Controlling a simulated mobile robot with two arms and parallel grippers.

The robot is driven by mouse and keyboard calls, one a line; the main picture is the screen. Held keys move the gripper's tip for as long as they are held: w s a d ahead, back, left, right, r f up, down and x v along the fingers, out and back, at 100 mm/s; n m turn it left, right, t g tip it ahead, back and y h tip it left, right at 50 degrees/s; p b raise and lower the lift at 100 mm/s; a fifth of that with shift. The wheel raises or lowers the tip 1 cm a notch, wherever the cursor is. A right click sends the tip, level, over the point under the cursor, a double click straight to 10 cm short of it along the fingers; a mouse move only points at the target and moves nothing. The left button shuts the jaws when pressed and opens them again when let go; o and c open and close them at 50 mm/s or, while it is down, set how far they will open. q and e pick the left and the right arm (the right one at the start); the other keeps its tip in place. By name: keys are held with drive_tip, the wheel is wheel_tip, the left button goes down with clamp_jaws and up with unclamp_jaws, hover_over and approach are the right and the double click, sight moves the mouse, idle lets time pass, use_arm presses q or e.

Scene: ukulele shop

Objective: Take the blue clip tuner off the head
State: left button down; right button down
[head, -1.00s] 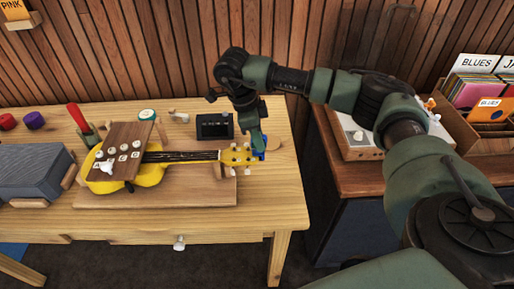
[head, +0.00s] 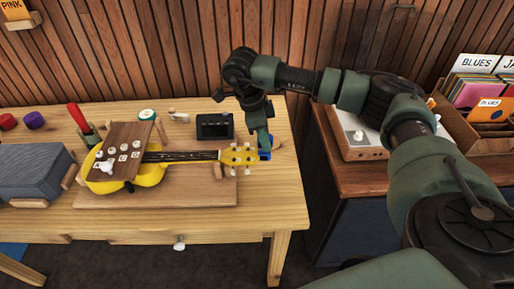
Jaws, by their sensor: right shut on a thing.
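The yellow ukulele (head: 140,178) lies on a wooden board (head: 205,193) on the workbench, its head (head: 238,156) pointing right. The blue clip tuner (head: 265,155) is just right of the end of the head, with a small gap seeming to show between them. My right gripper (head: 264,148) comes down from above and is shut on the tuner, partly covering it. My left gripper is not in view.
A wooden plate with white knobs (head: 124,150) rests over the ukulele body. A small black device (head: 214,126) stands behind the neck. A grey box (head: 32,172) is at left. The bench's right front (head: 270,195) is clear. A record crate (head: 480,135) stands at far right.

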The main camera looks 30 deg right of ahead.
drive_tip(key=shift+s+d, duration=0.55)
drive_tip(key=shift+d, duration=0.3)
drive_tip(key=shift+d, duration=0.1)
drive_tip(key=shift+s+d+r+p+v, duration=0.15)
drive_tip(key=shift+d+p+v, duration=0.1)
drive_tip(key=shift+p+v, duration=0.8)
drive_tip(key=shift+s+d+p+v, duration=0.2)
drive_tip(key=shift+p+v, duration=0.45)
drive_tip(key=shift+v, duration=0.8)
drive_tip(key=shift+s+d+r+p+v, duration=0.1)
drive_tip(key=shift+d+p+v, duration=0.25)
drive_tip(key=shift+p+v, duration=0.7)
drive_tip(key=shift+r, duration=0.3)
drive_tip(key=shift+a, duration=0.1)
